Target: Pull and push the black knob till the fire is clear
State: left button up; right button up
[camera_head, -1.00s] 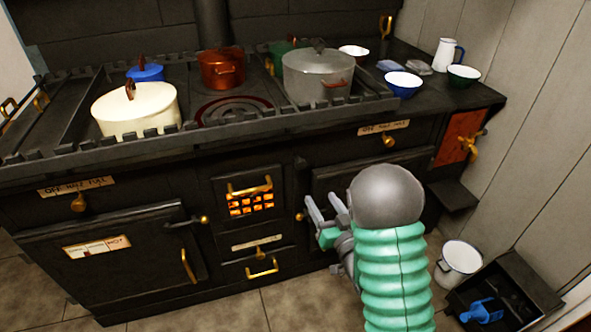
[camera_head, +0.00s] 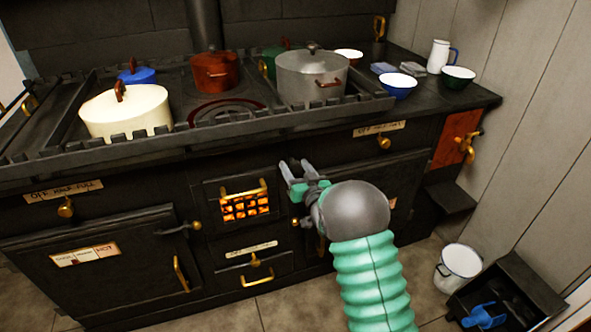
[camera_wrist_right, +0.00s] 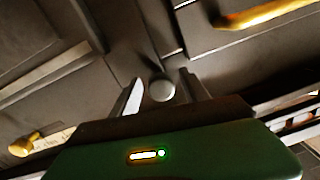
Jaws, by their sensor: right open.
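My right gripper (camera_head: 296,171) is open and empty in front of the black stove (camera_head: 330,150), just right of the fire grate. In the right wrist view, a small round dark-grey knob (camera_wrist_right: 162,90) shows between the two open fingertips. The fingers do not grip it, and I cannot tell whether either touches it. In the head view I cannot make this knob out; the gripper covers that spot. The fire (camera_head: 245,206) glows orange behind the grate, under a brass handle (camera_head: 243,193). My left gripper is not in view.
Pots stand on the stove top, including a cream pot (camera_head: 125,116) and a grey pot (camera_head: 311,78). A brass knob (camera_head: 384,142) is to the gripper's right. A white bucket (camera_head: 457,266) and coal box (camera_head: 505,290) stand at lower right.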

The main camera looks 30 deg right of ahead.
grip_shut()
dwell(1.4)
